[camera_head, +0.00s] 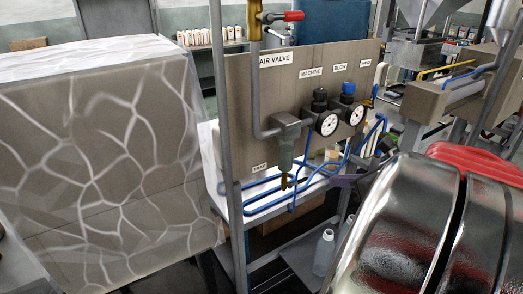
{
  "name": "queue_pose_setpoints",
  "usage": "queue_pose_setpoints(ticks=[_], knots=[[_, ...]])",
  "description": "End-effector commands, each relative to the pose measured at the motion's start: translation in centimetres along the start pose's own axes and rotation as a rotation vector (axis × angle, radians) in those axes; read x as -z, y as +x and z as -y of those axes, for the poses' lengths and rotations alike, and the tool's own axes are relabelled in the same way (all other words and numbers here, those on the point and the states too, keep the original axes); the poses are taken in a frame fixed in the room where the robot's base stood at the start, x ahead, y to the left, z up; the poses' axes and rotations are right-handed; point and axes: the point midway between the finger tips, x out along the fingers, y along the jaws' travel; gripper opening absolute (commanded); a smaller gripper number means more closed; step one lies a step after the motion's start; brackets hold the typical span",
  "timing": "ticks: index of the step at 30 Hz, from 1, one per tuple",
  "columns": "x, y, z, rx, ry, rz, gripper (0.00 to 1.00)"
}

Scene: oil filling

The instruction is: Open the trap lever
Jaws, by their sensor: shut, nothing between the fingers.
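The trap (284,155) is a grey-green bowl hanging under a pipe on the grey panel. A small brass fitting (284,181) is at its lower end; I cannot make out how its lever is turned. A "TRAP" label (260,167) is on the panel to the left. My gripper (341,181) shows as a dark purplish tip to the right of the brass fitting, apart from it in the picture. It is shut and holds nothing. My chrome arm hides much of what is behind it at the lower right.
The panel (240,100) carries two gauges and a red-handled air valve (293,16). Blue hoses (265,205) run around and below the trap. An upright grey post (225,130) stands at its left. A clear bottle (324,252) stands lower down. A large patterned box (100,160) fills the left.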

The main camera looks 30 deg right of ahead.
Motion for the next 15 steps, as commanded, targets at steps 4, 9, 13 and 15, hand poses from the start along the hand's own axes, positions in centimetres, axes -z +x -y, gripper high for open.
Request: queue_pose_setpoints(ticks=[4,9,13,15], knots=[[0.0,2.0,-0.1,-0.005,0.001,-0.001,0.0],[0.1,4.4,-0.1,-0.004,0.002,-0.001,0.0],[0.1,6.2,-0.1,-0.003,0.001,-0.002,0.0],[0.1,7.3,-0.1,-0.003,0.002,-0.002,0.0]])
